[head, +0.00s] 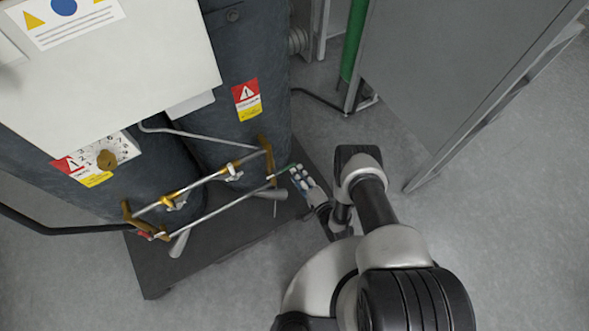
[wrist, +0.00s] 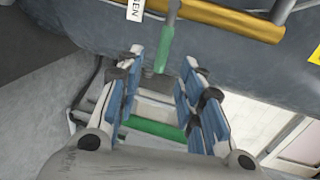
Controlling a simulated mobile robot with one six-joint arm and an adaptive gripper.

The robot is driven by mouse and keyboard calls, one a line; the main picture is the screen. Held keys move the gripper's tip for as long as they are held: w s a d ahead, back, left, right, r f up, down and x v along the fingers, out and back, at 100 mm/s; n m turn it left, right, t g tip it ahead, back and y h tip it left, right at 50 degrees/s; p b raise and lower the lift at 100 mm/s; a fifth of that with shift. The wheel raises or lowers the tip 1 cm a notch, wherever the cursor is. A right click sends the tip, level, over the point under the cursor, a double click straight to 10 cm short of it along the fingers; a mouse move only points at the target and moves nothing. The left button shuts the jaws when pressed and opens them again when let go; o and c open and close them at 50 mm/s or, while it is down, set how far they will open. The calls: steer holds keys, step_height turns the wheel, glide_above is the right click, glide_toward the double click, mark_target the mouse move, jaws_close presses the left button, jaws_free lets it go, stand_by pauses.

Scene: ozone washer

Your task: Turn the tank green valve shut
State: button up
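The green valve handle (head: 285,168) is a small lever at the right end of the pipework on the dark tank, with my gripper (head: 299,177) right beside it. In the wrist view the green handle (wrist: 166,45) hangs from a grey stem at the top. Its lower end shows between the tips of my gripper (wrist: 163,57). The two blue-and-white fingers are apart, with visible room on both sides of the handle. I cannot tell whether either finger touches it. A white tag (wrist: 136,9) beside the stem shows the letters "EN".
Brass brackets (head: 266,160) and metal pipes (head: 215,208) lie left of my gripper, with grey levers below. A dark base plate (head: 165,262) sits under the tanks. A grey cabinet (head: 455,75) and green cylinder (head: 354,38) stand behind right. A green bar (wrist: 155,128) shows lower between the fingers.

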steer(key=v, duration=0.7)
steer(key=shift+s, duration=0.2)
steer(key=shift+d, duration=0.1)
